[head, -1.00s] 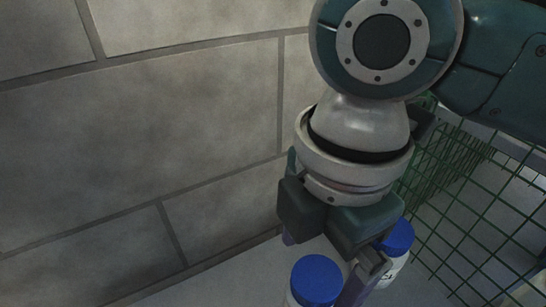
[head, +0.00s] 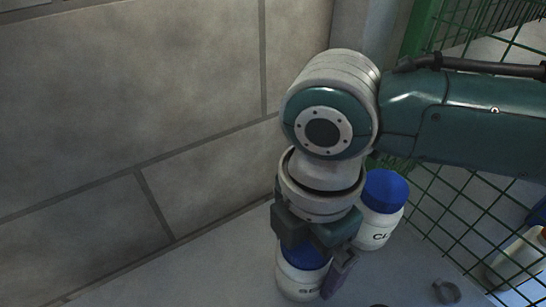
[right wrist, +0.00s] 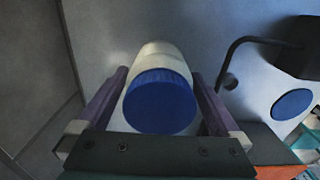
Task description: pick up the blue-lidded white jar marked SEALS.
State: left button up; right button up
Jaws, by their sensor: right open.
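The white jar (head: 298,284) with a blue lid (head: 305,257) stands upright near the wall in the head view. Its label shows "SE", and the rest is hidden by a finger. My right gripper (head: 318,262) points down over it with open jaws. In the right wrist view the blue lid (right wrist: 160,102) and white body (right wrist: 160,58) lie between the two purple fingers (right wrist: 158,112). Small gaps seem to show beside the lid; contact on the body cannot be told. My left gripper is not in view.
A second blue-lidded white jar (head: 378,228), marked "CL", stands close behind to the right. A green wire mesh (head: 455,215) is on the right, with a pale container (head: 520,262) beyond. A block wall (head: 90,110) bounds the left. A small grey piece (head: 447,291) lies at front right.

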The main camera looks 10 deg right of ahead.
jog(key=shift+r, duration=0.1)
jog(key=c, duration=1.3)
